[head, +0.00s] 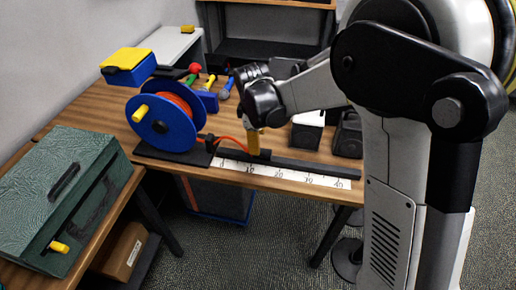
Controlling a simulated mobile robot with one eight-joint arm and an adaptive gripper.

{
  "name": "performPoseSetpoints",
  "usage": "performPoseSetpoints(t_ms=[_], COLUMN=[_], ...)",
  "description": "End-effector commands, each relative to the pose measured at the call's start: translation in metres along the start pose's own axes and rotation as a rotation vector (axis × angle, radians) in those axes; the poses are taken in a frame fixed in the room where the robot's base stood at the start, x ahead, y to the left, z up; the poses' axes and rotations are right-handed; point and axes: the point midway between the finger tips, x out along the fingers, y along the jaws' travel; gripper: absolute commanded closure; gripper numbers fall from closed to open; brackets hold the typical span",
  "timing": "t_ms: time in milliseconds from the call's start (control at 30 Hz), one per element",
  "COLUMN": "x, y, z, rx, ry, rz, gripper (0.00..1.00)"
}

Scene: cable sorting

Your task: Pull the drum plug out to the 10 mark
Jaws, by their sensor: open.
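The blue drum (161,124) stands at the left of the wooden table, wound with orange cable (185,106). The cable's free end runs right to the drum plug, which has an upright yellow grip (253,144) on a dark base. The plug sits by the black rail, close to the 10 mark on the white scale (233,165). My gripper (257,121) points down just above and around the top of the yellow grip. It is open. Its fingertips are dark and partly hidden, so I cannot tell whether they touch the grip.
Black boxes (306,133) stand right of the gripper. Red, yellow and blue-handled items (210,83) lie behind the drum. A blue bin with yellow lid (128,62) is at the back left. A green case (70,195) stands front left. The scale's right part is clear.

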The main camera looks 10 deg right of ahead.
Motion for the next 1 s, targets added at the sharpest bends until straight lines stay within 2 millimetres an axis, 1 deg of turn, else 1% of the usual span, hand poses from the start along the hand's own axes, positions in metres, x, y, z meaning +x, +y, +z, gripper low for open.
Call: performPoseSetpoints(t_ms=[33, 100, 233, 400, 833, 933, 1000], x=[-0.011, -0.023, -0.039, -0.047, -0.047, -0.057, -0.071], y=[0.0, 0.0, 0.0, 0.0, -0.001, -0.003, -0.007], z=[0.0, 0.0, 0.0, 0.0, 0.001, 0.009, 0.02], rx=[0.0, 0.0, -0.001, -0.001, 0.002, 0.04, 0.101], ry=[0.0, 0.0, 0.0, 0.0, 0.001, 0.01, 0.025], rz=[0.0, 0.0, 0.0, 0.0, 0.001, 0.01, 0.026], gripper=[0.48, 0.48, 0.48, 0.48, 0.48, 0.48, 0.48])
